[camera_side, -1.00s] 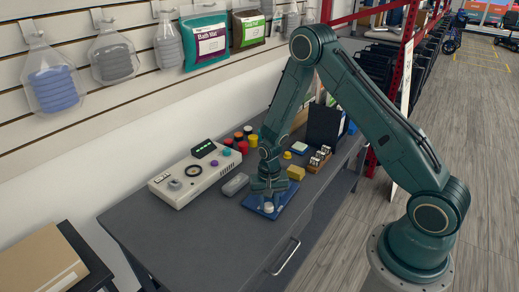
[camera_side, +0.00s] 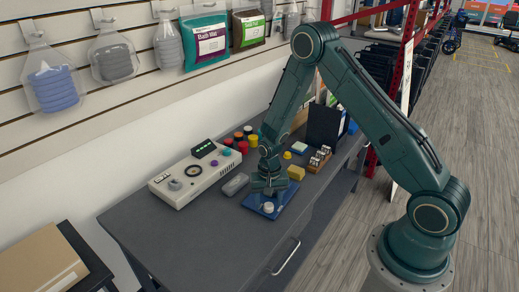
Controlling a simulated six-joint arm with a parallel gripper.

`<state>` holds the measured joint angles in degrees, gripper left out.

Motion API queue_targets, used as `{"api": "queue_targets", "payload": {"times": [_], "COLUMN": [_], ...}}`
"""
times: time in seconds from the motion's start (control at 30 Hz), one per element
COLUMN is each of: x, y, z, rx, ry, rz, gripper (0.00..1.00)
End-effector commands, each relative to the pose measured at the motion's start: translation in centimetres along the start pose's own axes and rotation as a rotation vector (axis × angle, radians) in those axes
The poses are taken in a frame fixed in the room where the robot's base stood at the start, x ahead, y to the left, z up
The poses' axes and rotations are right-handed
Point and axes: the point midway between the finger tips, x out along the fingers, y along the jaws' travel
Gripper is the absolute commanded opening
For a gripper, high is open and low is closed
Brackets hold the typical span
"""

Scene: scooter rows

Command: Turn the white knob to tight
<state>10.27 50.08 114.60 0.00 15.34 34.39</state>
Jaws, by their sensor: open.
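The white knob (camera_side: 268,208) is small and round and sits on a blue plate (camera_side: 252,204) on the dark grey workbench. My gripper (camera_side: 268,190) points down just above and behind the knob, over the plate. It is open, and nothing shows between its fingers. The knob's top is in view; I cannot tell its mark or angle at this size.
A control box (camera_side: 196,177) with a dial and coloured buttons stands left of the plate. Several coloured caps, a yellow sponge (camera_side: 296,172) and a black folder (camera_side: 326,126) stand behind. The bench's front left is clear.

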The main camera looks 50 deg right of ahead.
Motion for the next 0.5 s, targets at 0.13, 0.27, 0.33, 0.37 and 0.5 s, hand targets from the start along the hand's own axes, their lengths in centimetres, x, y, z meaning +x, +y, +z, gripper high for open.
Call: {"api": "queue_targets", "payload": {"times": [0.13,0.27,0.33,0.37,0.5], "x": [-1.2,-2.7,-3.7,-4.1,-6.1], "y": [0.0,-0.1,-0.1,-0.1,0.0], "z": [-0.1,-0.1,-0.1,-0.1,-0.1], "rx": [0.000,0.000,0.000,0.000,0.000], "ry": [0.002,0.004,0.004,0.004,0.003], "rz": [-0.002,-0.003,-0.003,-0.003,-0.002], "gripper": [0.52,0.52,0.52,0.52,0.52]}}
